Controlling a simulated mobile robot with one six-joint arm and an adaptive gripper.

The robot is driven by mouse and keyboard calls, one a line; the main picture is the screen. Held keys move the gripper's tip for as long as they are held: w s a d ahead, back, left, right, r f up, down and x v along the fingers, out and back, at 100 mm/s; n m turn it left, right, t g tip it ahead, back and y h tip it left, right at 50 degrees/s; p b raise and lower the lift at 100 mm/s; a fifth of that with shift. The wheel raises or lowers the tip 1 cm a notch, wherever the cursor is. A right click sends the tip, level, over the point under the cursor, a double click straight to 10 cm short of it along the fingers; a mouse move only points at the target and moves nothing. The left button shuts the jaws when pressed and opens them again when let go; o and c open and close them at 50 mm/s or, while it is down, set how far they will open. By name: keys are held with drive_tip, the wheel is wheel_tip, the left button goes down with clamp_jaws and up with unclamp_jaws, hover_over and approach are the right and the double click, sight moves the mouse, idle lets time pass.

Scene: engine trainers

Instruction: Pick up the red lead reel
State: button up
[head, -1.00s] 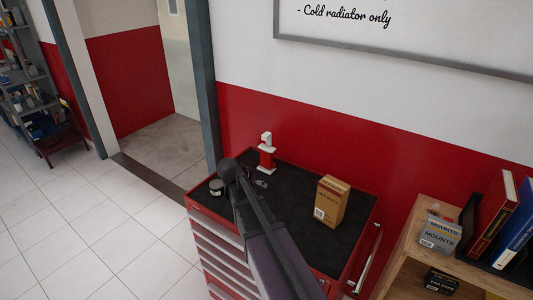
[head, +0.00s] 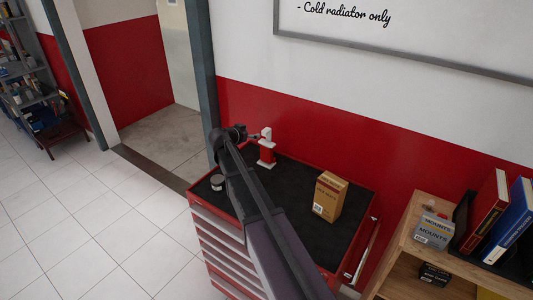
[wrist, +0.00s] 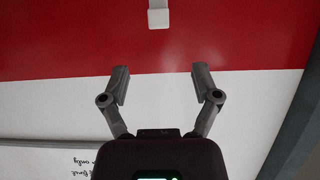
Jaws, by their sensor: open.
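A red and white upright object (head: 267,148), which I take for the red lead reel, stands near the back edge of the black top of the red tool cabinet (head: 220,212). Its body is red and its upper part white. My gripper (head: 256,137) is just left of its upper part in the head view, partly hidden by my arm. In the wrist view my gripper (wrist: 160,85) is open and empty, its two fingers spread apart. The white part of the object (wrist: 158,14) shows at the top edge, beyond the fingertips and roughly centred between them.
A brown box (head: 330,196) stands on the cabinet's right side. A small dark round tin (head: 217,182) is near its left edge. The wall (head: 310,115) is close behind. A wooden shelf (head: 405,232) with books and boxes is at right.

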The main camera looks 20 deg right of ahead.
sight(267, 130)
drive_tip(key=b+x, duration=0.2)
drive_tip(key=x, duration=0.5)
drive_tip(key=shift+w+f+b, duration=0.1)
drive_tip(key=shift+b, duration=0.3)
drive_tip(key=shift+w+d+f, duration=0.15)
drive_tip(key=shift+w+d, duration=0.15)
drive_tip(key=shift+d, duration=0.3)
drive_tip(key=shift+b+x, duration=1.1)
drive_tip(key=shift+x, duration=1.55)
drive_tip(key=shift+s, duration=0.1)
clamp_jaws()
